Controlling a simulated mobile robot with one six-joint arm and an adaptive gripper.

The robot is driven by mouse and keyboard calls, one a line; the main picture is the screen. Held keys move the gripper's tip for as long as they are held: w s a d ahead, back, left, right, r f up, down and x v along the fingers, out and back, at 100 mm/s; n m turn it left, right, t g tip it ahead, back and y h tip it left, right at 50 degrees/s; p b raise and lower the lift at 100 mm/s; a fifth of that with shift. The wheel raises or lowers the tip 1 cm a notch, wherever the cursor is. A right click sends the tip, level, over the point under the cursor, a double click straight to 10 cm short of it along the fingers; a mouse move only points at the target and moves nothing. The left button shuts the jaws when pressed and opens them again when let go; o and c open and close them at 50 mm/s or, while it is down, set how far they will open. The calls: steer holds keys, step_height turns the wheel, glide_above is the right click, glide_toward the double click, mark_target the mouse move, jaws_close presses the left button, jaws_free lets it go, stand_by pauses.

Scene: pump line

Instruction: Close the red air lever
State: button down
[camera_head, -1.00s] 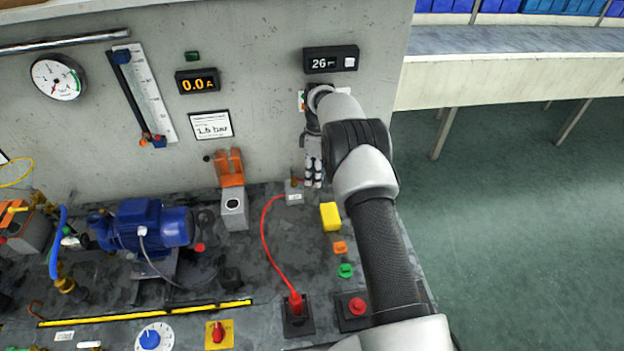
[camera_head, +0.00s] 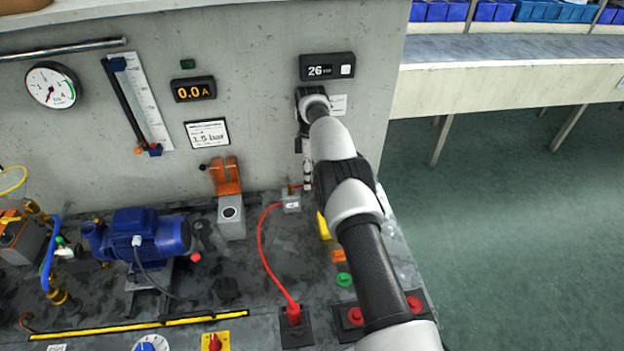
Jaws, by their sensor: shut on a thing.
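The red air lever (camera_head: 295,186) shows as a small red strip on top of a small grey valve block (camera_head: 291,203) at the foot of the back wall. My gripper (camera_head: 307,184) points down just right of the block, with its fingers together at the lever's right end. It is shut on the lever. The fingers hide that end, and the exact grip is too small to see. A red line (camera_head: 262,245) runs from the block down to a red plug (camera_head: 293,312) on the bench.
A yellow block (camera_head: 323,227), an orange block (camera_head: 338,256) and a green button (camera_head: 344,280) lie close to my forearm. An orange clamp (camera_head: 225,177) on a grey post and a blue pump (camera_head: 140,234) stand to the left. The wall display (camera_head: 327,67) is above my wrist.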

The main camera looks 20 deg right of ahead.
steer(key=shift+w, duration=0.1)
stand_by(0.3)
steer(key=c, duration=1.7)
jaws_free()
steer(key=shift+s, duration=0.2)
